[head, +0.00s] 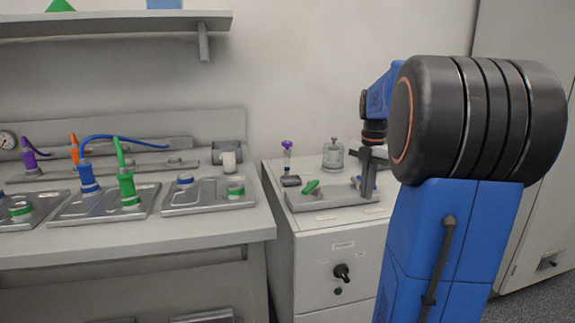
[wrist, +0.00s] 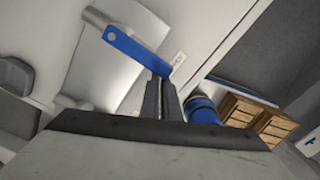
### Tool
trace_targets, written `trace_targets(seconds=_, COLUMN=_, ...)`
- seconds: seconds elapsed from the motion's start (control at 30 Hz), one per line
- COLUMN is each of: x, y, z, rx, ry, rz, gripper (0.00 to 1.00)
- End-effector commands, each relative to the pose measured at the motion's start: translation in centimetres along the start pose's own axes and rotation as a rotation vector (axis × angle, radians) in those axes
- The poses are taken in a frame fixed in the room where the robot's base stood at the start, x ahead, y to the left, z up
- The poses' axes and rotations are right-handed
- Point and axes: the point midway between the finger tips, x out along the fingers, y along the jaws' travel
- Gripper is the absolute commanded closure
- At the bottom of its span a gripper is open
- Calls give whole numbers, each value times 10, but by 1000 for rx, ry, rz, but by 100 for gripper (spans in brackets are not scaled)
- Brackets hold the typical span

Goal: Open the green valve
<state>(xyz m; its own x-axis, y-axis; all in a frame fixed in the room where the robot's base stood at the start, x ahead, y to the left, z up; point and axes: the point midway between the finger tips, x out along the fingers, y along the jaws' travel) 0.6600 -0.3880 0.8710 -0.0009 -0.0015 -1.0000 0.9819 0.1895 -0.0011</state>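A green valve handle (head: 311,187) lies on a grey metal plate (head: 330,200) on top of the white cabinet. My gripper (head: 370,165) is at the right end of this plate, to the right of the green handle and apart from it. A blue handle (head: 355,183) shows right by the fingers. In the wrist view my gripper's two fingers (wrist: 161,85) stand close together, with their tips at the lower end of a flat blue lever (wrist: 132,48). I cannot tell whether they clamp it. The green handle is not visible in the wrist view.
The cabinet front has a black knob (head: 342,272). At left, a bench (head: 150,238) carries green, blue, orange and purple fittings. A shelf (head: 110,24) hangs above it.

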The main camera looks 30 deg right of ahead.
Motion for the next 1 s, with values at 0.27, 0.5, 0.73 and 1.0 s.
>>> trace_targets(seconds=0.27, x=0, y=-1, z=1, rx=1, ry=-1, rz=-3, gripper=75)
trace_targets(seconds=0.5, x=0, y=0, z=0, rx=0, ry=0, rz=-1, gripper=73)
trace_targets(seconds=0.73, x=-13, y=0, z=0, rx=0, ry=-1, rz=1, gripper=73)
trace_targets(seconds=1.0, x=-39, y=-1, z=1, rx=0, ry=0, rz=1, gripper=73)
